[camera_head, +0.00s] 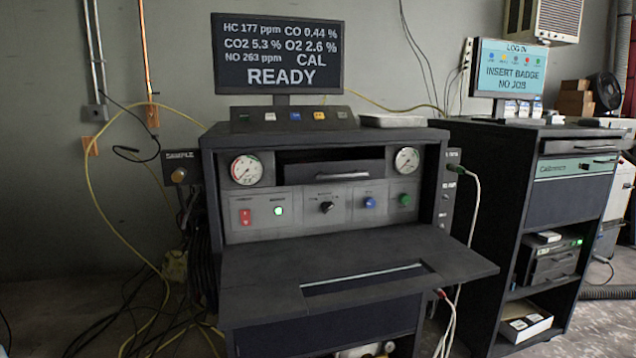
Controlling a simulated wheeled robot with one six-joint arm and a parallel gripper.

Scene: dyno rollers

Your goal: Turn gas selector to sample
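The gas analyser cabinet (215,190) stands in the middle of the view with its front shelf (270,295) folded out. On its grey control panel sits a black rotary selector knob (326,207), with small labels around it that are too small to read. Its pointer direction is hard to tell. The monitor (277,54) on top reads "CAL" and "READY" with gas values. My gripper is not in view, and nothing touches the knob.
Beside the knob are a red switch (245,217), a lit green lamp (278,211), a blue knob (370,203) and a green knob (405,200). The shelf juts out below the panel. A second cabinet (487,240) stands right; cables hang left.

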